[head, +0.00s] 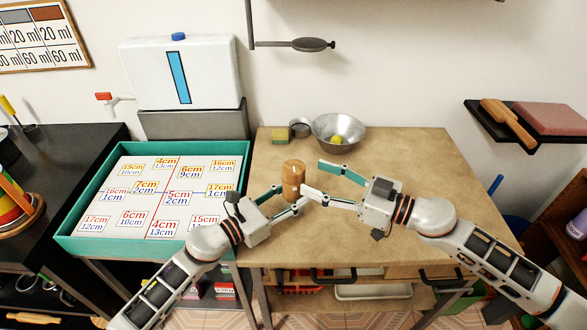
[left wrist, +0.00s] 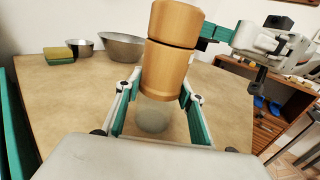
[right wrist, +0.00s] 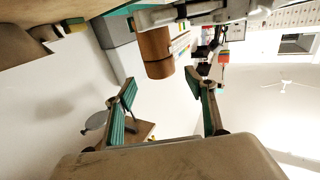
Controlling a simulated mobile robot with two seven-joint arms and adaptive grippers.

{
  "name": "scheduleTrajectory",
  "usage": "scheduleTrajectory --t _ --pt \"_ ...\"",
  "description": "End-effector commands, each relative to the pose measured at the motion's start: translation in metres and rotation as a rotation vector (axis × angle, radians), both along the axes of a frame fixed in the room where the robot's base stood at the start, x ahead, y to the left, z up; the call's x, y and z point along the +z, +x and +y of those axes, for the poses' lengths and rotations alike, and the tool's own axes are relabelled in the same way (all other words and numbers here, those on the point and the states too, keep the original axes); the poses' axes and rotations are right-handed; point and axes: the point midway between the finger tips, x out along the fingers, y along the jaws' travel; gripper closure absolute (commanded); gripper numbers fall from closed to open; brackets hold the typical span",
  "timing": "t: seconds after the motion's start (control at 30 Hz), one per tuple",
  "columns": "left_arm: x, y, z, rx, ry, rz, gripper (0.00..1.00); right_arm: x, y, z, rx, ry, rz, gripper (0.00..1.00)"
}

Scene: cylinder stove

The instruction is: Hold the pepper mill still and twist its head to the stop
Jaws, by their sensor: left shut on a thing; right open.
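The pepper mill (head: 293,176) is a brown wooden cylinder standing upright on the tan table. In the left wrist view (left wrist: 166,72) a dark seam parts its head from its body. My left gripper (head: 290,199) is shut on the lower body, one finger on each side in the left wrist view. My right gripper (head: 316,178) is open and empty, right of the mill. In the right wrist view the mill (right wrist: 156,55) lies beyond the spread fingertips, not between them. A right finger shows beside the head in the left wrist view; contact is unclear.
A metal bowl (head: 339,132) with a yellow-green thing in it, a small metal cup (head: 300,128) and a sponge (head: 280,135) are at the table's back. A teal-rimmed tray (head: 246,162) of number cards stands left. The table's right part (head: 430,165) is clear.

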Motion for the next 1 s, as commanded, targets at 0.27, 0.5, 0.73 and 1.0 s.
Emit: scheduleTrajectory --t 0.27,0.5,0.73,1.0 --pt "0.0 0.0 0.0 0.001 0.0 0.0 0.89 0.001 0.023 0.044 0.001 0.001 -0.002 0.45" --pt "0.0 0.0 0.0 0.001 0.0 0.0 0.89 0.0 0.032 0.061 0.001 -0.001 0.0 0.45" --pt "0.0 0.0 0.0 0.001 0.0 0.0 0.89 0.0 0.033 0.062 0.001 -0.002 -0.001 0.45" --pt "0.0 0.0 0.0 0.001 0.0 0.0 0.89 0.0 0.033 0.062 0.001 -0.002 -0.001 0.85"
